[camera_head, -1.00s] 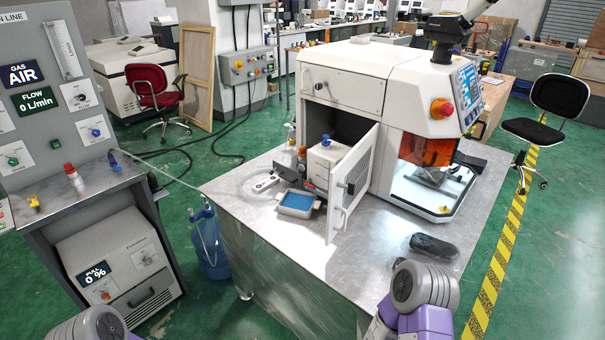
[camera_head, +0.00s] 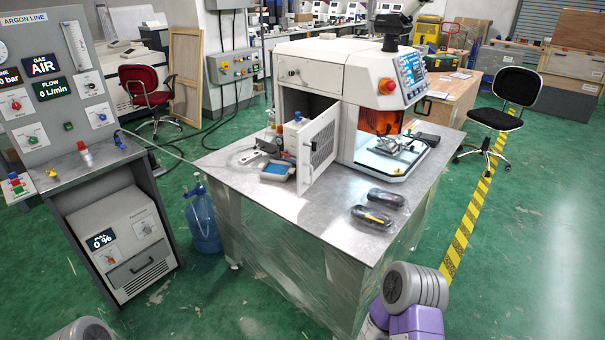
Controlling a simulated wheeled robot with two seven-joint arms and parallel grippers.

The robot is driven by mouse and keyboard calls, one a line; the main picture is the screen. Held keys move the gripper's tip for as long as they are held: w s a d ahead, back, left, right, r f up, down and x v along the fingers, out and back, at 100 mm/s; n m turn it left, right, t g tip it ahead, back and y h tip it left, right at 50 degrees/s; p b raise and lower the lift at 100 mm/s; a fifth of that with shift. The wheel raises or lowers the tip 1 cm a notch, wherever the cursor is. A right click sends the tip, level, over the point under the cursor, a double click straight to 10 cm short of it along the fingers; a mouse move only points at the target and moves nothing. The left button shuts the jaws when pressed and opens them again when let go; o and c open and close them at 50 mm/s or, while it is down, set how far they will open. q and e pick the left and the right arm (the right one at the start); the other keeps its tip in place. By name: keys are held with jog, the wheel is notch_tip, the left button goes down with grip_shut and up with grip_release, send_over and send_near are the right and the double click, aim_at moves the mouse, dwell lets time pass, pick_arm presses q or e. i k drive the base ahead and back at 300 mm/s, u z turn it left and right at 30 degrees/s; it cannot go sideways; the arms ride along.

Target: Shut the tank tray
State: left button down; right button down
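The tank tray (camera_head: 291,177) is a small light-framed tray with a blue inside. It sticks out toward the front at the open side compartment of the white machine (camera_head: 318,75), by a small white box unit (camera_head: 293,133). The compartment's white vented door (camera_head: 319,147) stands open just right of the tray. Neither gripper shows. Only a grey-and-purple link of my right arm is at the bottom right, and a grey link of my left arm is at the bottom left edge. Both are well away from the tray.
Two dark glossy objects (camera_head: 372,217) lie on the metal table (camera_head: 250,205) at the front right. A gas panel (camera_head: 60,90) stands left, with a blue bottle (camera_head: 203,225) between it and the table. Green floor is free at right, past a black chair (camera_head: 497,115).

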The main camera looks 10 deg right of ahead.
aim_at(290, 134)
jog(key=u, duration=1.15)
jog(key=i, duration=1)
jog(key=z, duration=0.35)
